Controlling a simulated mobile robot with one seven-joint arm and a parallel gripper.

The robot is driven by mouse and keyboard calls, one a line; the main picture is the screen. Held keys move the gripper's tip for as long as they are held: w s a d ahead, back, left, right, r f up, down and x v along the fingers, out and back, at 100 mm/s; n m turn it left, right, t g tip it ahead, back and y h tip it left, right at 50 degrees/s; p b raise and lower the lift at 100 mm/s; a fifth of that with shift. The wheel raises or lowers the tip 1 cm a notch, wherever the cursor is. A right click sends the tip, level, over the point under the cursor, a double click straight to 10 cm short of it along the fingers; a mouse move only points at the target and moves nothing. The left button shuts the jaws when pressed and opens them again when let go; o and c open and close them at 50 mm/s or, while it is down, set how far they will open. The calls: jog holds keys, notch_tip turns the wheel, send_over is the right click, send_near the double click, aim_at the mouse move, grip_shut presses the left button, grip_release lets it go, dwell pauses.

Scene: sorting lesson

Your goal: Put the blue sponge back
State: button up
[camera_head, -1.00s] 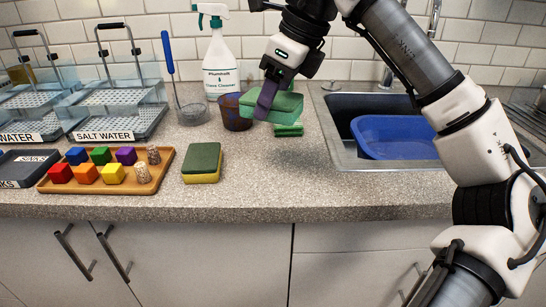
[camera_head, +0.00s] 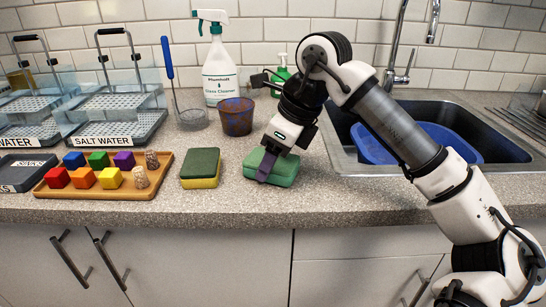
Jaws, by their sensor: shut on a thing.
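My gripper (camera_head: 268,168) has purple fingers and is shut on a green, slightly bluish sponge (camera_head: 287,170). This sponge is low at the countertop, right of a second sponge and apart from it. I cannot tell whether it touches the counter. The second sponge (camera_head: 200,166) is dark green on top and yellow below, and lies flat. No plainly blue sponge shows. The far finger is hidden behind the held sponge.
A wooden tray (camera_head: 150,190) with coloured blocks and corks lies left. Behind stand a brown-blue cup (camera_head: 236,117), a spray bottle (camera_head: 221,75) and a green pump bottle (camera_head: 282,73). A sink (camera_head: 345,150) with a blue tub (camera_head: 372,146) is right. The front counter is clear.

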jog(key=shift+f, duration=0.15)
jog(key=o, duration=1)
jog(key=shift+o, duration=0.2)
jog(key=shift+r, duration=0.25)
jog(key=p+v, duration=0.1)
jog(key=v, duration=1.1)
jog(key=shift+f, duration=0.1)
